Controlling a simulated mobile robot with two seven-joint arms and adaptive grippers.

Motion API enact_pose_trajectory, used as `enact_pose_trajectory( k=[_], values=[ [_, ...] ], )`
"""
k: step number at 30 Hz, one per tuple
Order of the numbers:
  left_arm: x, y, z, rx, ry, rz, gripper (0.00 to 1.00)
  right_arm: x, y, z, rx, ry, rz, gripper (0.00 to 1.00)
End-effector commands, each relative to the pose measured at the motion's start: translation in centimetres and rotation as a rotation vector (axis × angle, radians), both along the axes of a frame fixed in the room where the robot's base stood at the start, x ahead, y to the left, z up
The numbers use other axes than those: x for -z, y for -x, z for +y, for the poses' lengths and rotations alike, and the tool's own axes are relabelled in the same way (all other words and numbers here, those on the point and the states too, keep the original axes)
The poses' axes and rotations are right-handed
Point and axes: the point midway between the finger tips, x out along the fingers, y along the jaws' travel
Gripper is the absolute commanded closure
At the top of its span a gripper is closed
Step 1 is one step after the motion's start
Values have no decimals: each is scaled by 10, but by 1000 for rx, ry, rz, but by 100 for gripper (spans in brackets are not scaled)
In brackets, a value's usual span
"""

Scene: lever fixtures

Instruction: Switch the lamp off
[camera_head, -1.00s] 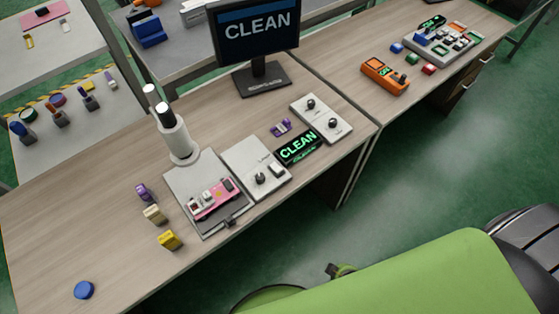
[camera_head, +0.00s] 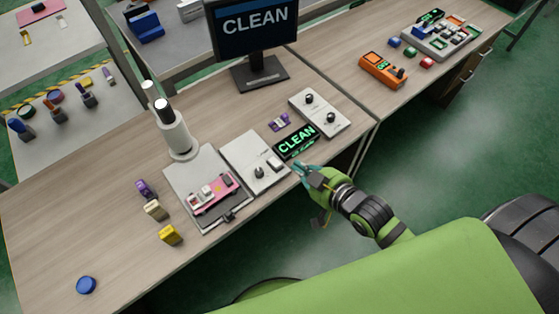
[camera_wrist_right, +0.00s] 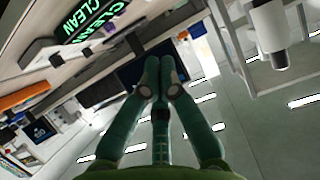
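A white control panel (camera_head: 255,160) lies on the bench with a dark knob (camera_head: 258,172) and a white rocker switch (camera_head: 275,163). Its label is too small to read. Beside it, a white cylindrical fixture (camera_head: 174,135) with a dark top stands over a grey base plate (camera_head: 182,181) holding a pink board (camera_head: 212,196). Which part is the lamp, and whether it is lit, I cannot tell. My right gripper (camera_head: 300,168) is at the bench's front edge, just right of the rocker switch and apart from it. In the wrist view its fingertips (camera_wrist_right: 160,78) are together and empty. My left gripper is out of view.
A green-lit CLEAN sign (camera_head: 296,142) stands just behind my right gripper. A second panel with two knobs (camera_head: 319,112) and a monitor (camera_head: 252,40) are farther back. Small purple, cream and yellow blocks and a blue disc (camera_head: 86,285) lie on the left.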

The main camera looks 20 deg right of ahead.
Motion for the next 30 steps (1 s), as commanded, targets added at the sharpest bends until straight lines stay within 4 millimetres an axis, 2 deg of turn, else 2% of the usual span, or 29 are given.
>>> enact_pose_trajectory(
  k=[10, 14, 27, 29, 30],
  values=[
    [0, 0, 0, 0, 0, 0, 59, 0, -1, 0, 0, -1, -2, 100],
    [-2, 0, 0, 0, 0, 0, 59, 3, -9, 3, 1, -1, -3, 100],
    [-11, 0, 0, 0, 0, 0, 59, 38, -81, 29, 0, -2, -2, 100],
    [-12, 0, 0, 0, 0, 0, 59, 42, -90, 33, 0, -2, -3, 100],
    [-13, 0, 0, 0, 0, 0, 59, 53, -84, 31, 0, 1, 5, 100]
  ],
)
